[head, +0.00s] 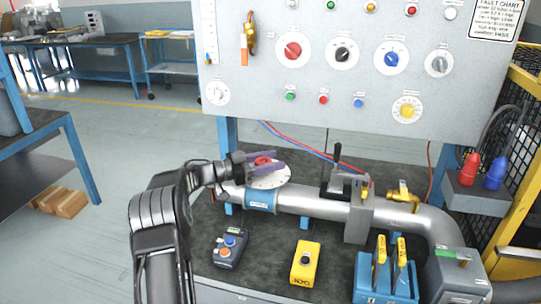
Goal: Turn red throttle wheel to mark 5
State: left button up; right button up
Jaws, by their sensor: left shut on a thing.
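The red throttle wheel (263,160) sits on a round white dial plate (270,181) at the left end of the grey pipe on the bench. My left gripper (266,163) reaches in from the left and is shut on the red wheel, with its fingers on either side of it. The fingers hide much of the wheel and part of the dial. The dial's marks and the wheel's pointer are too small to read. My right gripper is not in view.
A grey panel (318,105) with several knobs stands behind the bench, including another red knob (292,50). A black-handled clamp (337,165) stands right of the wheel. A grey button box (230,248), a yellow box (305,262) and a blue holder (386,285) stand in front of the pipe.

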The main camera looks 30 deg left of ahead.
pick_arm(q)
jog(key=shift+r+m, duration=0.15)
jog(key=shift+m, duration=0.15)
jog(key=o, duration=1.4)
jog(key=shift+s+a, duration=0.3)
jog(key=shift+s, duration=0.05)
jog(key=b+v, duration=0.1)
jog(key=v, duration=0.5)
jog(key=shift+w, duration=0.1)
jog(key=shift+s+a, duration=0.3)
jog(key=shift+s, duration=0.1)
